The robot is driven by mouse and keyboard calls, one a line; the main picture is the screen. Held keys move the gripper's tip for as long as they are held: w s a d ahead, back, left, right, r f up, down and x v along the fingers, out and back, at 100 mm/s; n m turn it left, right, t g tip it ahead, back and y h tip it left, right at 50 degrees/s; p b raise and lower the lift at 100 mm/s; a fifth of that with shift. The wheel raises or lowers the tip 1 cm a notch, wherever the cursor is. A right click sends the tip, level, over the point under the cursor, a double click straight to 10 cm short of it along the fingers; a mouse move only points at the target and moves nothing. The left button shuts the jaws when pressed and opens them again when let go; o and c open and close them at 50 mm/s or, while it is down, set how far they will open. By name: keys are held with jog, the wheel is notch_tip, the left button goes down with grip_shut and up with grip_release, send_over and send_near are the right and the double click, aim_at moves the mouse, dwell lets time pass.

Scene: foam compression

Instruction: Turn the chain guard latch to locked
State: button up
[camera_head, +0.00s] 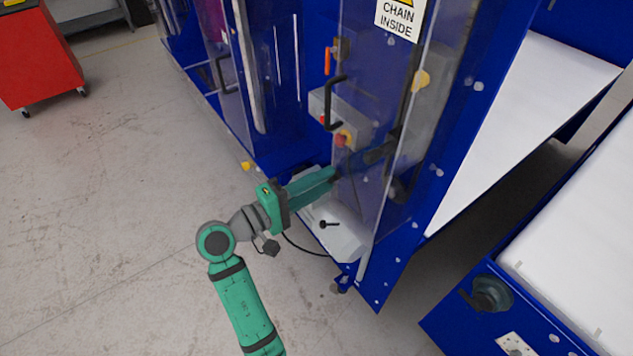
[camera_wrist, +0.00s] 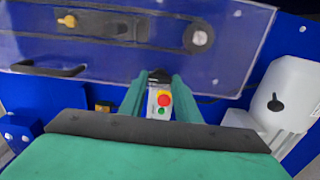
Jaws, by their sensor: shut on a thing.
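The chain guard is a clear panel (camera_head: 375,60) on a blue machine frame, with a "chain inside" sign at its top. In the wrist view the guard (camera_wrist: 120,60) spans the top, tilted. A small dark piece, apparently the latch (camera_wrist: 159,76), shows between my fingertips at the guard's lower edge. My gripper (camera_wrist: 158,84) is shut on this piece; the green fingers stand a little apart around it. In the head view my gripper (camera_head: 332,173) reaches the guard's lower part from the left. The latch is hidden there, and its angle cannot be told.
A box with red and green buttons (camera_wrist: 159,103) lies behind the fingers. A black handle (camera_wrist: 48,69) sits on the guard. A white unit with a black knob (camera_wrist: 275,103) is at right. A red cabinet (camera_head: 38,55) stands back left; the left floor is clear.

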jog(key=shift+d, duration=0.15)
dwell(0.3)
jog(key=o, duration=1)
jog(key=shift+o, duration=0.2)
jog(key=shift+s+a, duration=0.1)
jog(key=shift+a, duration=0.1)
jog(key=v, duration=1)
jog(key=shift+s+a, duration=0.15)
jog(key=shift+a, duration=0.1)
